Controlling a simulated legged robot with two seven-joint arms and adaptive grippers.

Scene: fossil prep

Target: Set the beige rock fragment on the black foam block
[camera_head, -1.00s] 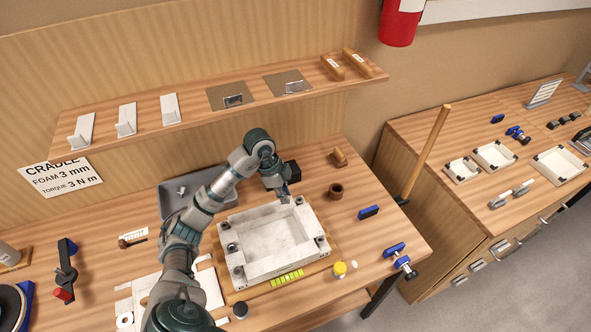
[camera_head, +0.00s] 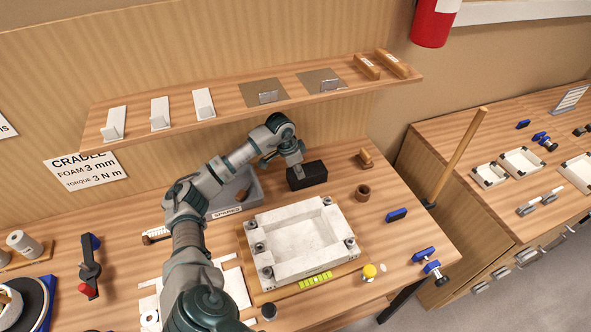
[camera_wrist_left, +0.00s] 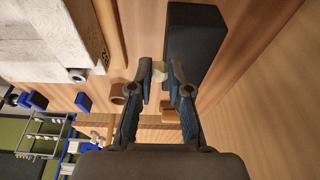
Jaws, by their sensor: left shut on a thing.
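In the head view my left gripper (camera_head: 297,170) is at the left end of the black foam block (camera_head: 314,174), which stands on the bench behind the white cradle box. The fragment cannot be made out there. In the wrist view the block (camera_wrist_left: 193,42) lies right beside the fingertips; I cannot tell whether the fragment touches it. My right gripper is out of view.
The white cradle box (camera_head: 268,236) stands in front of the block. A grey spares tray (camera_head: 256,192) is to the left, below the shelf (camera_head: 230,112). A brown cup (camera_head: 363,192) and a wooden piece (camera_head: 366,158) are to the right. Bare bench lies between them and the block.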

